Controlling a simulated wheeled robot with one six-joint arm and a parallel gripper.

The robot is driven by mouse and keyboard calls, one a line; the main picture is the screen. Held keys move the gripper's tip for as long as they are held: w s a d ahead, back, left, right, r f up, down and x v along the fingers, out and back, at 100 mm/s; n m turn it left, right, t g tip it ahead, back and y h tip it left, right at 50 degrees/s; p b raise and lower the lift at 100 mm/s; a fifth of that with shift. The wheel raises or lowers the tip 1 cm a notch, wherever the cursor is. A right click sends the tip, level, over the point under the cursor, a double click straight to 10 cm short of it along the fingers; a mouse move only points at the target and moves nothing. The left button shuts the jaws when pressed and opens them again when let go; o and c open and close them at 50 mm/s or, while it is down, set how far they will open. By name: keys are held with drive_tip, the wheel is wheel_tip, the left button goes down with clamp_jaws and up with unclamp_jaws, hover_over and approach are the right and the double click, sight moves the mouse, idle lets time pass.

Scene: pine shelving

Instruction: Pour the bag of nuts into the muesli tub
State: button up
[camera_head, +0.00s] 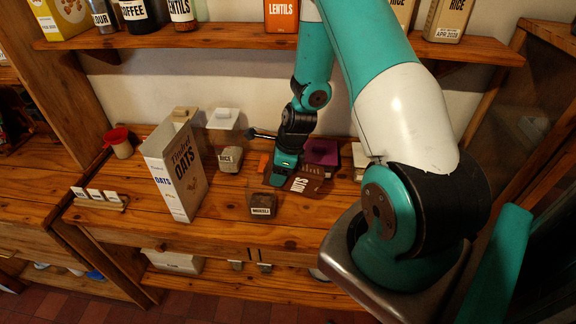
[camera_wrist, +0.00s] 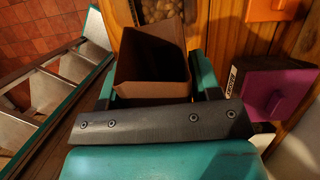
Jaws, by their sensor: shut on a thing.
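The bag of nuts (camera_head: 307,181) is brown with a NUTS label and is at my gripper (camera_head: 285,172) over the table. In the wrist view the bag (camera_wrist: 150,68) sits between the two teal fingers of my gripper (camera_wrist: 155,88), which is shut on it. Its open top faces the wrist camera; the inside is dark and I cannot make out nuts. The muesli tub (camera_head: 262,208), small, dark and labelled MUESLI, stands open in front and to the left of the bag, apart from it. Pale round contents of the tub show at the top of the wrist view (camera_wrist: 158,11).
A tall oats box (camera_head: 176,172) and a rice container (camera_head: 229,160) stand left. A purple-lidded container (camera_head: 321,153) is right behind the bag. Small label cards (camera_head: 97,195) stand in a holder far left. The upper shelf (camera_head: 200,38) overhangs the back. The table front is clear.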

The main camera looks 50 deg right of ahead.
drive_tip(key=shift+s+d+f+t+y+b, duration=0.4)
drive_tip(key=shift+t+y+b, duration=0.1)
drive_tip(key=shift+b, duration=0.4)
drive_tip(key=shift+s+d+f+t+y+b, duration=0.15)
drive_tip(key=shift+s+d+t+y+b, duration=0.1)
drive_tip(key=shift+t+y+b, duration=0.25)
drive_tip(key=t+y+b, duration=0.1)
drive_tip(key=t+b, duration=0.1)
drive_tip(key=b, duration=0.1)
drive_tip(key=shift+s+d+y, duration=0.35)
drive_tip(key=shift+s+y, duration=0.05)
drive_tip(key=shift+r, duration=0.25)
